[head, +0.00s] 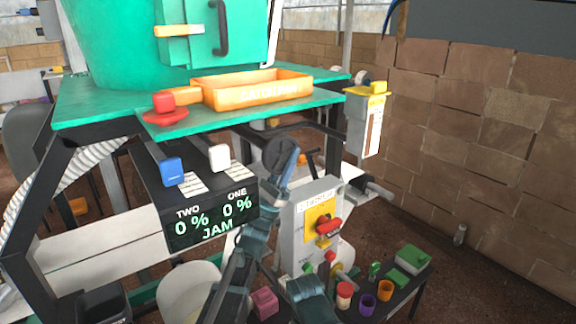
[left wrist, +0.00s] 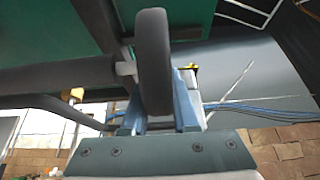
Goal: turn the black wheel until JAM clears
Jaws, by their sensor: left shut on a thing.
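The black wheel (head: 279,153) sits on a shaft under the green bench, right of the display. My left gripper (head: 287,168) is at the wheel and partly covers it. In the left wrist view the wheel (left wrist: 153,62) stands edge-on between the blue fingers of my left gripper (left wrist: 156,108), which is shut on its rim. The dark display (head: 212,217) reads TWO 0 %, ONE 0 % and JAM in green. A dark teal part of my other arm shows at the bottom centre of the head view; its fingers cannot be made out.
A blue button (head: 172,171) and a white button (head: 220,157) sit above the display. A grey control box (head: 302,246) with a red knob stands close right of my left arm. An orange tray (head: 258,92) is on the bench. A low table with coloured pots stands at lower right.

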